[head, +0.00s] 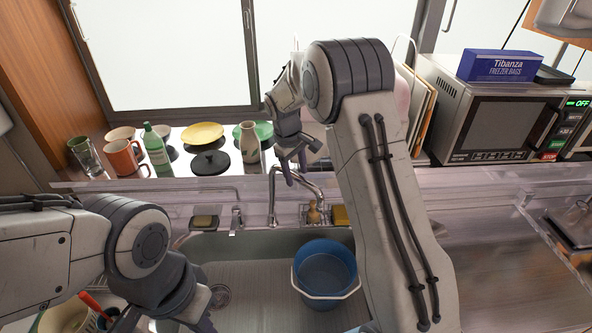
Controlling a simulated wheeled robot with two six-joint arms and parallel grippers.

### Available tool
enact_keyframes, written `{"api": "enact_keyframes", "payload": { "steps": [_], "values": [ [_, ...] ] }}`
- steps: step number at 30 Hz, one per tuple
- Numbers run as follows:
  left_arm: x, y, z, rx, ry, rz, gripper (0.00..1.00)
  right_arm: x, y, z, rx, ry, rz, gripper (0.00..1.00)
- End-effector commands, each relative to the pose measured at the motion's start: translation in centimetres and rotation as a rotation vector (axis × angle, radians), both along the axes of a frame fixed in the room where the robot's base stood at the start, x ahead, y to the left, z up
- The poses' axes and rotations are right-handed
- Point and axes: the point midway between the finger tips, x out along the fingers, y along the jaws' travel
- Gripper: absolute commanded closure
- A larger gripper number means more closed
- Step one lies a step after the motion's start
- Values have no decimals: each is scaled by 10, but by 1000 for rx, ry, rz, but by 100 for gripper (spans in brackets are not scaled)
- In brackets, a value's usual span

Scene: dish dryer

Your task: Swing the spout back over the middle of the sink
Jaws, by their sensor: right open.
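The metal spout (300,174) rises from the faucet at the sink's back edge. It curves to the right, and its tip hangs near the back rim rather than over the basin's middle. The grey sink (255,270) lies below, its right part hidden by my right arm. My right gripper (290,170) is open and empty, just above and behind the spout; whether a finger touches it I cannot tell. My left gripper (165,322) is low at the bottom edge, over the sink's left front, and its fingers are partly cut off.
A blue bucket (325,266) stands in the sink, right of the middle. A soap dish (204,222), a small wooden item (313,213) and a yellow sponge (340,215) line the back rim. Cups, bottles and plates crowd the windowsill. A microwave (497,120) stands at right.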

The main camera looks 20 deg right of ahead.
Motion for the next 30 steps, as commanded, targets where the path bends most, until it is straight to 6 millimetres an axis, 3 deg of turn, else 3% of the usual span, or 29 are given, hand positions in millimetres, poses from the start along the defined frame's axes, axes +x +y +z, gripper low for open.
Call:
{"api": "enact_keyframes", "payload": {
  "steps": [9, 10, 14, 30],
  "values": [
    [0, 0, 1, 0, 0, 0, 100, 0, -1, -4, 0, 0, -1, 42],
    [0, 0, 1, 0, 0, 0, 100, 0, -1, -4, 0, 0, 0, 49],
    [0, 0, 1, 0, 0, 0, 100, 0, -1, -4, 0, 0, 0, 99],
    [0, 0, 1, 0, 0, 0, 100, 0, 0, -3, 0, 0, 0, 100]
  ]
}}
